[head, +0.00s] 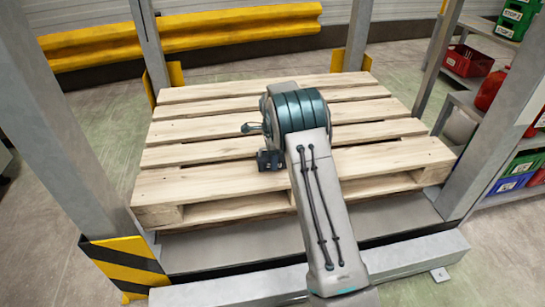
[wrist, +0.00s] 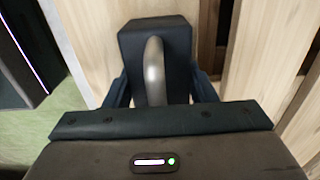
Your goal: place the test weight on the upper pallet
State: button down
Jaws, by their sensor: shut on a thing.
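The test weight (wrist: 130,45) is a dark block with a grey metal handle, seen in the wrist view between the fingers of my gripper (wrist: 158,88). The gripper is shut on it. In the head view a small dark shape (head: 269,160) shows at the end of my arm over the pallet; I cannot tell weight from gripper there. The pale wooden pallet (head: 215,180) lies on a grey deck between posts, and its boards also show in the wrist view (wrist: 262,45). Whether the weight touches the boards cannot be told.
Grey posts (head: 60,130) stand at the pallet's corners, the front left one with a black-and-yellow guard (head: 125,262). A yellow barrier (head: 190,35) runs behind. Shelves with red and blue bins (head: 512,183) stand at right. The pallet boards are otherwise clear.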

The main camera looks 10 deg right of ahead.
jog(key=c, duration=0.6)
grip_release()
notch_tip(320, 180, up, 11)
jog(key=p, duration=0.4)
jog(key=shift+r, duration=0.2)
jog(key=shift+s+r+p, duration=0.2)
jog(key=shift+r+p, duration=0.1)
jog(key=shift+r, duration=0.3)
jog(key=s+r+n, duration=0.5)
jog(key=s, duration=0.4)
jog(key=s+r+n, duration=0.4)
jog(key=s+r, duration=0.1)
jog(key=s, duration=0.4)
jog(key=s+f+n+t, duration=0.1)
jog(key=s+n, duration=0.8)
jog(key=s, duration=1.2)
jog(key=shift+a+f, duration=0.2)
jog(key=shift+f, duration=0.4)
